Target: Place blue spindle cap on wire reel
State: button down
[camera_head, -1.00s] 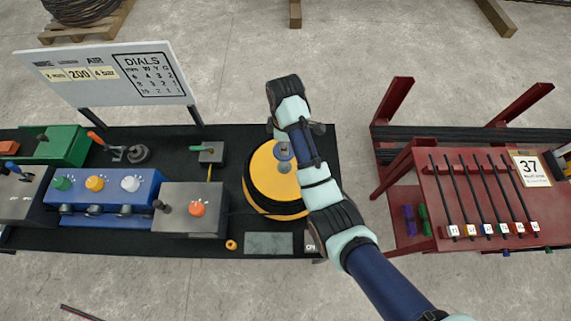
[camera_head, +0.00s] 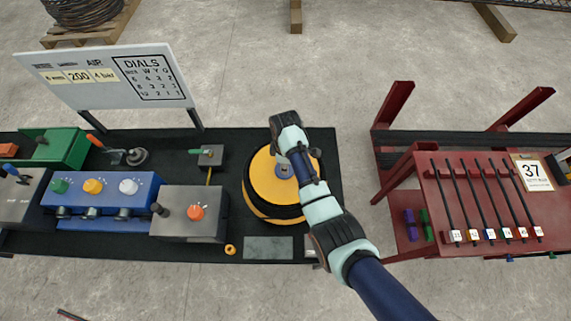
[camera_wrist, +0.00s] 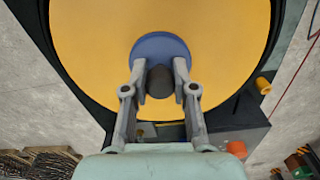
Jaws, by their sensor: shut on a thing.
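The wire reel (camera_head: 262,195) lies flat on the black bench, with a yellow top face and a dark rim. In the wrist view its yellow face (camera_wrist: 90,50) fills the upper part. The blue spindle cap (camera_head: 284,171) is a round disc over the middle of the reel; it also shows in the wrist view (camera_wrist: 160,46). My gripper (camera_wrist: 160,68) is shut on the cap, one finger on each side of its grey knob. The reel's centre is hidden under the cap. I cannot tell whether the cap touches the reel.
Left of the reel are a grey box with an orange knob (camera_head: 196,212), a blue panel with three knobs (camera_head: 122,190) and a small valve (camera_head: 207,153). A sign (camera_head: 105,78) stands behind. A red rod rack (camera_head: 480,205) stands right, across a gap.

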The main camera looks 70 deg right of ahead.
jog(key=c, duration=0.9)
grip_release()
jog(key=shift+f, duration=0.15)
notch_tip(320, 180, up, 12)
jog(key=shift+r+p, duration=0.2)
jog(key=shift+p, duration=0.9)
